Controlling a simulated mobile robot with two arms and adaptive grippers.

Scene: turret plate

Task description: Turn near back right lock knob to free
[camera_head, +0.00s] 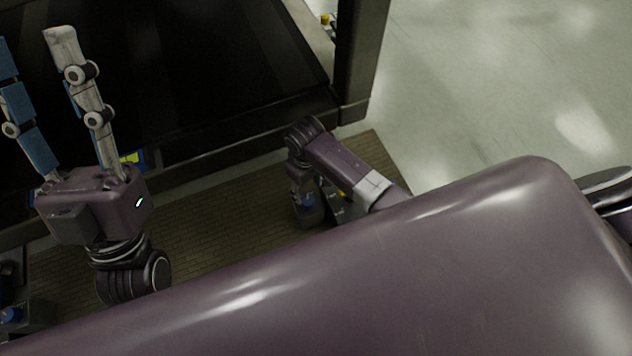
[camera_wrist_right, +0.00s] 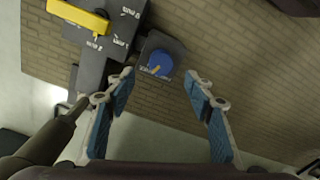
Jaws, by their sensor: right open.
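In the right wrist view a round blue lock knob (camera_wrist_right: 161,62) with a small yellow pointer mark sits on a dark square base (camera_wrist_right: 171,45). White lettering on the base is too small to read. My right gripper (camera_wrist_right: 160,76) is open, its blue-padded fingers on either side of the knob in the picture, with no contact visible. In the head view my right gripper (camera_head: 308,207) hangs downward, mostly hidden by its wrist; I cannot make out the knob there. My left gripper (camera_head: 34,48) is open and empty, fingers toward the top of the picture.
A dark labelled block (camera_wrist_right: 105,55) with a yellow bar (camera_wrist_right: 78,16) stands beside the knob. The brick-patterned mat (camera_head: 215,222) lies below, with pale floor (camera_head: 490,90) to the right. A large dark framed structure (camera_head: 190,75) fills the upper left of the head view.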

